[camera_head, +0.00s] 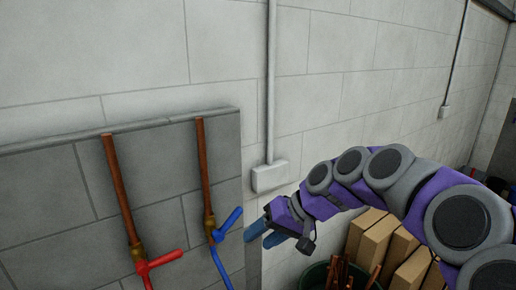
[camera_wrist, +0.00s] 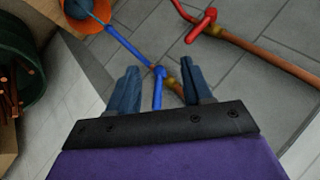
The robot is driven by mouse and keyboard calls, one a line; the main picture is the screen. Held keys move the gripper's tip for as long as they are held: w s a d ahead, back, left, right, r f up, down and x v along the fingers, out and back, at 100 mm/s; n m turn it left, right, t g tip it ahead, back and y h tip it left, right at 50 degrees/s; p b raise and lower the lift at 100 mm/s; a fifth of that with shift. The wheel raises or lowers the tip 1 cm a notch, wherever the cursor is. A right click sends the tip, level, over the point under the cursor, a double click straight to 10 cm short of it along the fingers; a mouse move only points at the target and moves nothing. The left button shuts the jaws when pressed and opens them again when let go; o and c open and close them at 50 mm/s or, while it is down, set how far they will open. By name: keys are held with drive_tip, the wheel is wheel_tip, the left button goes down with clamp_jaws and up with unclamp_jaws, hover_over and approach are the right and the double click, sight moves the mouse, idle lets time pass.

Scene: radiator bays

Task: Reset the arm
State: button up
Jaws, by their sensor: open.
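My purple and grey arm reaches in from the right in the head view. My gripper (camera_head: 262,234) is at its end, close to the blue valve handle (camera_head: 229,224) on the right-hand copper pipe. In the wrist view my gripper (camera_wrist: 160,92) shows two dark blue fingers spread apart. The blue handle (camera_wrist: 158,88) appears between and beyond the fingers; I cannot tell whether they touch it. Nothing is held. The red valve handle (camera_head: 160,262) on the left-hand pipe is apart from my gripper; it also shows in the wrist view (camera_wrist: 201,25).
A grey block panel (camera_head: 50,190) carries the copper pipes (camera_head: 119,185). A white wall box (camera_head: 270,177) with conduit is above my gripper. Cardboard boxes (camera_head: 377,238) and a dark green bin (camera_head: 314,275) with copper pieces stand below my arm. An orange thing (camera_wrist: 98,22) shows in the wrist view.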

drive_tip(key=s+d+f+g+h, duration=0.1)
drive_tip(key=s+d+f, duration=0.3)
drive_tip(key=s, duration=0.6)
drive_tip(key=s+d+f+m+g+h, duration=0.1)
drive_tip(key=s+d+f+h, duration=0.3)
drive_tip(key=s, duration=0.7)
drive_tip(key=s+d+f+m+g+h, duration=0.1)
drive_tip(key=s+d+f+h, duration=0.2)
drive_tip(key=s, duration=0.7)
wheel_tip(320, 180, down, 2)
drive_tip(key=shift+s+d+f+g, duration=0.25)
drive_tip(key=shift+d+g, duration=0.15)
drive_tip(key=shift+d, duration=0.1)
